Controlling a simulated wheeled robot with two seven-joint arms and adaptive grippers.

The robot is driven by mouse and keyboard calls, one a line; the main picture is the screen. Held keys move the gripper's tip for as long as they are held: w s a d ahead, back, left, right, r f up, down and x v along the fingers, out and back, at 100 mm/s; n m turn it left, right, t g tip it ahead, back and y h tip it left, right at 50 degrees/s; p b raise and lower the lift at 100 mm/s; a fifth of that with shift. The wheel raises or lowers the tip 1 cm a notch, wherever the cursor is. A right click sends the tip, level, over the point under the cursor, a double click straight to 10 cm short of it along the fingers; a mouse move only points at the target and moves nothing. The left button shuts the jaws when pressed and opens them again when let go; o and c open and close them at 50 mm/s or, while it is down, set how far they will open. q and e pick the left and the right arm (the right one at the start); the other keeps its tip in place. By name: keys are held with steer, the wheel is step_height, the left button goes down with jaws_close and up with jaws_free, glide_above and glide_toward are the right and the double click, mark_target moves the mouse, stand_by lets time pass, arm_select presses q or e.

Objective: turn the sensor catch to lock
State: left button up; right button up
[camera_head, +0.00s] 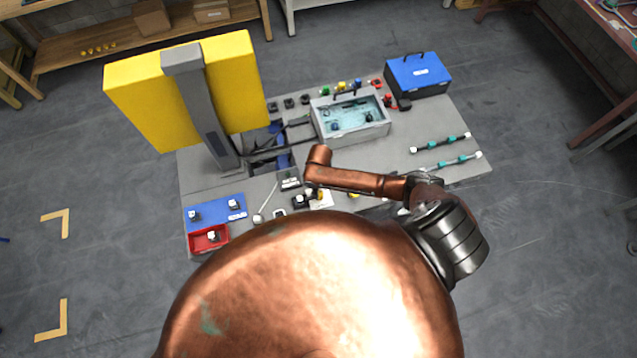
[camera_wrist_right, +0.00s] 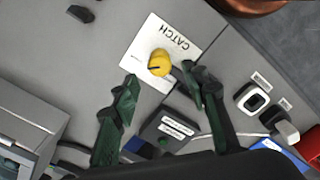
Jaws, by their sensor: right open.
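The catch is a round yellow knob (camera_wrist_right: 160,62) with a dark pointer mark, on a white plate (camera_wrist_right: 186,40) lettered CATCH in the right wrist view. My right gripper (camera_wrist_right: 160,76) is open, with its dark green fingers on either side of the knob's near side. The right fingertip is close to the knob; I cannot tell whether it touches. In the head view the white plate (camera_head: 325,200) is partly hidden by my right gripper and copper arm. My left gripper is not in view.
A dark labelled block (camera_wrist_right: 172,130) lies close below the fingers. A grey bin with liquid (camera_head: 352,117), blue case (camera_head: 418,76), yellow panel (camera_head: 235,80) and red tray (camera_head: 208,239) stand on the bench.

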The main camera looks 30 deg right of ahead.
step_height(320, 180, up, 6)
steer(key=shift+f, duration=0.1)
stand_by(0.6)
